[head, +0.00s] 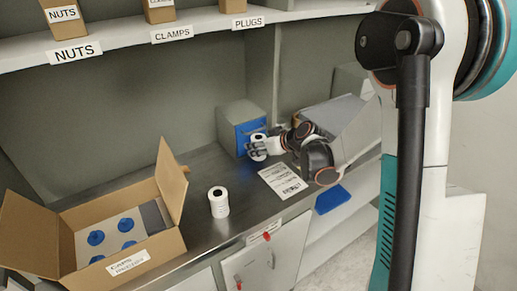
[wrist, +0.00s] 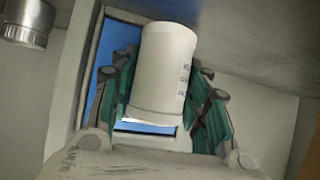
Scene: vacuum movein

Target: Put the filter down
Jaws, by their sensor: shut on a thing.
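My gripper (head: 258,147) is shut on a white cylindrical filter (head: 258,141) in front of a small grey box with a blue front (head: 243,134) at the back of the counter. In the wrist view the filter (wrist: 165,75) sits between the teal finger pads of my gripper (wrist: 165,95), with small blue marks on its side. The blue front (wrist: 100,75) shows behind it. I cannot tell whether the filter touches the box or the counter.
A second white cylinder (head: 218,202) stands upright on the dark metal counter (head: 205,165). An open carton labelled CAPS (head: 130,264) holds several blue caps at the left. A printed sheet (head: 283,181) lies near the counter edge. A shelf (head: 130,35) with labelled boxes runs above.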

